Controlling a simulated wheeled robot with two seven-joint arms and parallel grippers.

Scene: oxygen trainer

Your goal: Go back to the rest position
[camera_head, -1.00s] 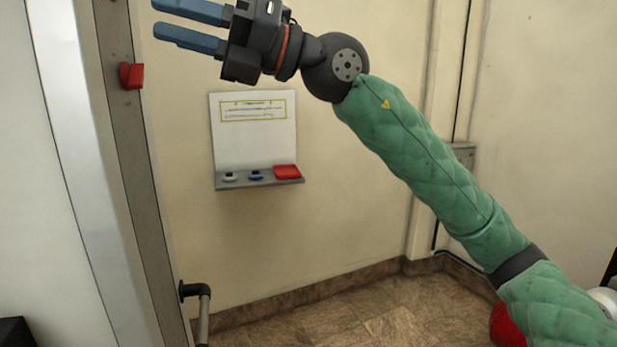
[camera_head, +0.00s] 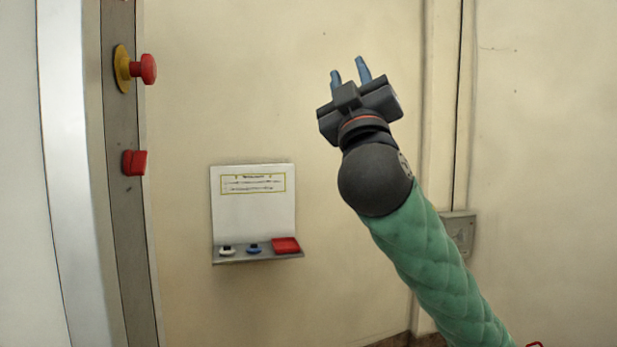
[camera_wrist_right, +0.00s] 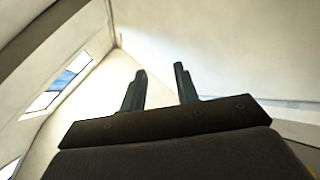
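My right gripper (camera_head: 349,73) is raised in front of the beige wall, right of the middle of the head view. Its two blue fingers point up and stand apart with nothing between them. In the right wrist view the open fingers (camera_wrist_right: 160,75) show against pale wall and ceiling, and they touch nothing. My right arm, in a green quilted sleeve, comes up from the lower right. My left gripper does not show.
A grey shelf (camera_head: 260,257) with a white backboard holds a white item (camera_head: 227,250), a blue item (camera_head: 253,248) and a red tray (camera_head: 286,245). A post at left carries a red emergency button (camera_head: 148,69) and a red switch (camera_head: 135,162). A grey box (camera_head: 458,232) is behind my arm.

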